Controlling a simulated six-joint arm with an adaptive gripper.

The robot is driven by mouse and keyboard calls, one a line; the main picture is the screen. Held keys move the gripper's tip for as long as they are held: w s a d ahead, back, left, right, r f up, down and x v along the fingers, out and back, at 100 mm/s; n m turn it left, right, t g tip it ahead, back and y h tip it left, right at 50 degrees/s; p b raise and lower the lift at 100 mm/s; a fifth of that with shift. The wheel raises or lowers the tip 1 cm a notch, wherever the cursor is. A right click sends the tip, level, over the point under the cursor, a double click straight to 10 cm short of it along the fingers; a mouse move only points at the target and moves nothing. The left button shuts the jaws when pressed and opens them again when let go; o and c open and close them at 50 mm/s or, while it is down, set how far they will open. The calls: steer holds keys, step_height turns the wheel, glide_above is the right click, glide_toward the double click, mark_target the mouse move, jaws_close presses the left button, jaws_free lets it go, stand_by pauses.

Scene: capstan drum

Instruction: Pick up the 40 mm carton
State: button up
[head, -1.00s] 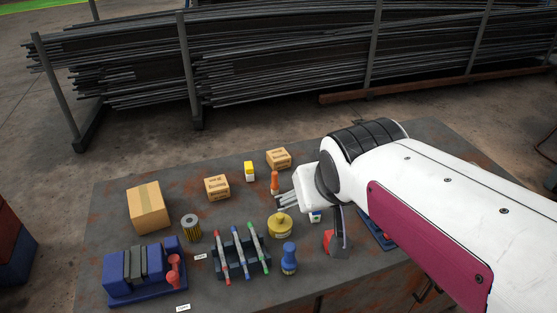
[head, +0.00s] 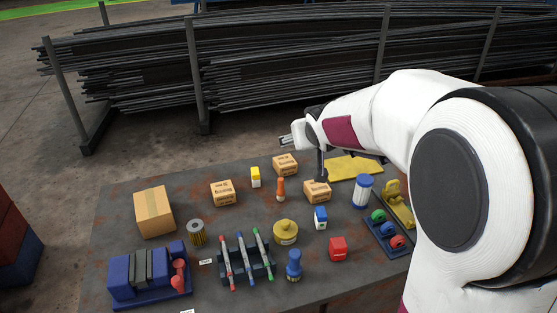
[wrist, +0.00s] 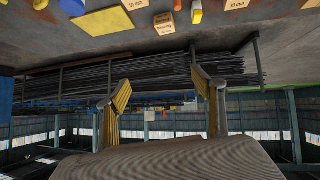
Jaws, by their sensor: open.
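Several brown cartons stand on the table: one at the back (head: 285,165), one left of it (head: 223,193), one to the right (head: 317,191), and a larger taped tan box (head: 154,212) at the left. Their size labels are too small to read in the head view, so I cannot tell there which is 40 mm. In the wrist view, which is upside down, a carton (wrist: 163,23) carries a label that looks like 10 or 40 mm. My gripper (head: 286,140) is open and empty, raised by the table's back edge, its fingers (wrist: 164,90) pointing away from the cartons.
A yellow-white box (head: 255,177) and an orange bottle (head: 280,189) stand among the cartons. A pen rack (head: 245,265) is in front. Racked metal bars (head: 290,70) stand behind the table.

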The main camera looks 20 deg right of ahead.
steer(key=w+d+f+t+y, duration=0.1)
steer(key=w+d+f, duration=0.1)
steer(key=w+f, duration=0.3)
steer(key=w+d+f+t, duration=0.1)
steer(key=w+f, duration=0.1)
steer(key=w, duration=0.5)
steer(key=n+t+y, duration=0.1)
steer(key=n+y, duration=0.1)
steer(key=y, duration=0.1)
glide_above(288, 165)
steer(key=s, duration=0.4)
step_height(288, 165, down, 12)
steer(key=shift+w+d+r, duration=0.15)
steer(key=shift+d+r, duration=0.1)
steer(key=shift+f, duration=2.9)
steer(key=shift+f, duration=0.1)
steer(key=shift+f, duration=0.5)
steer(key=shift+x, duration=2.5)
